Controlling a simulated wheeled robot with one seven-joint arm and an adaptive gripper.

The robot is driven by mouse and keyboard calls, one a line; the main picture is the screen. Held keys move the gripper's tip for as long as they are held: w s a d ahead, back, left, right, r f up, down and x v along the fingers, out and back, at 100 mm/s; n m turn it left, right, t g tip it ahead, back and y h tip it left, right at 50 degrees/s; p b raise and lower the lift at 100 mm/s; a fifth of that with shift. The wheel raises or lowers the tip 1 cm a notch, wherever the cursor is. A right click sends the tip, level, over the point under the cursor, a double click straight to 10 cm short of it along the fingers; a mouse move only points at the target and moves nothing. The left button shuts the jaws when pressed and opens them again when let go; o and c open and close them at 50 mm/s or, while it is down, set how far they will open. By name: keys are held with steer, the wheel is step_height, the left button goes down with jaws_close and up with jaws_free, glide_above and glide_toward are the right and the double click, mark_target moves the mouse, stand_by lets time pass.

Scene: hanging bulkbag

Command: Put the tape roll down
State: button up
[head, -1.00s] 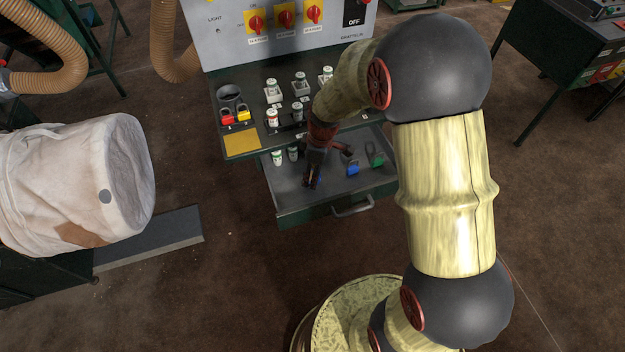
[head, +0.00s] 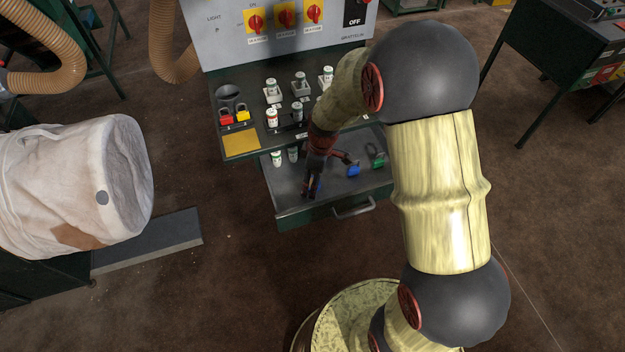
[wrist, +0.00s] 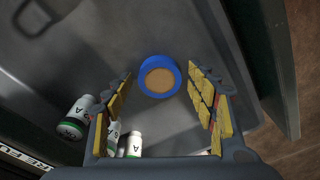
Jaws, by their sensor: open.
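The tape roll is a blue ring with a tan centre (wrist: 160,60). In the wrist view it lies flat on the grey floor of the open drawer (head: 290,204), between and just beyond my open fingertips, with a gap on both sides. My gripper (wrist: 170,84) is open, its yellow-padded fingers spread apart and pointing down into the drawer. In the head view my gripper (head: 330,178) reaches over the drawer, and only a bit of blue shows by its fingers; the rest of the roll is hidden.
White bottles with green bands (wrist: 76,117) stand in the drawer beside my gripper. A blue padlock (head: 353,170) and a green padlock (head: 377,159) lie at the drawer's right. The shelf above holds bottles and red and yellow padlocks (head: 234,115). A white bulk bag (head: 70,185) is at left.

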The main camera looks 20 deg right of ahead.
steer(key=s+r+m+t+p, duration=0.15)
steer(key=s+r, duration=0.25)
steer(key=r, duration=0.9)
steer(key=s+r+m+t+p, duration=0.1)
steer(key=s+r+m+p, duration=0.2)
steer(key=r, duration=1)
steer(key=s+r+m+t, duration=0.1)
steer(key=s+r+m, duration=0.2)
steer(key=s, duration=0.4)
steer(key=s+r+m+t+h, duration=0.1)
steer(key=s+r+m, duration=0.2)
steer(key=s, duration=0.5)
steer(key=shift+r+m+b, duration=0.35)
steer(key=shift+r, duration=0.55)
steer(key=shift+a, duration=0.1)
steer(key=shift+c, duration=0.2)
